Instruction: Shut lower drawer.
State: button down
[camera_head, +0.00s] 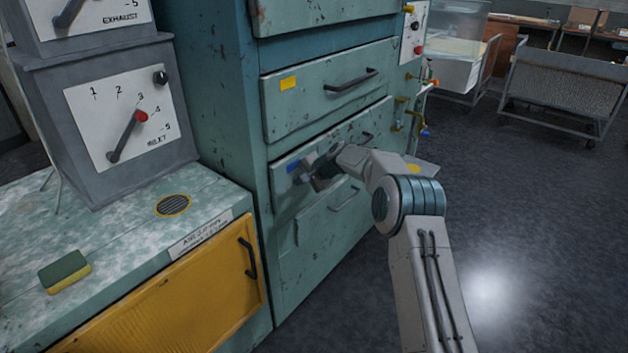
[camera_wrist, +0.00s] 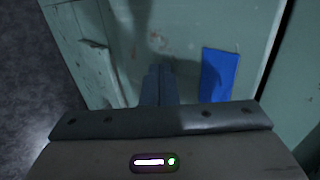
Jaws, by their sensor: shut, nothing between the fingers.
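The teal cabinet has a drawer with a yellow label (camera_head: 318,92) and, below it, a drawer with a blue label (camera_head: 284,186). The lower, blue-labelled front looks about flush with the cabinet, but my arm covers part of it and I cannot tell whether it is fully shut. Its dark handle (camera_head: 367,138) shows just above my arm. My gripper (camera_head: 300,179) is shut and empty at the left part of this front. In the wrist view its closed fingers (camera_wrist: 158,70) point at a teal panel, left of the blue label (camera_wrist: 219,77). Contact is unclear.
Another front with a handle (camera_head: 343,200) lies below. At the left, a bench (camera_head: 110,235) carries a grey dial box (camera_head: 80,160) and a green-yellow sponge (camera_head: 64,272), with a yellow door (camera_head: 190,300) underneath. Valves (camera_head: 402,113) stick out at the cabinet's right.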

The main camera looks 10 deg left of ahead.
jog(key=shift+w+a+r, duration=0.2)
jog(key=shift+w+a, duration=0.1)
jog(key=shift+a, duration=0.2)
jog(key=shift+a+r, duration=0.1)
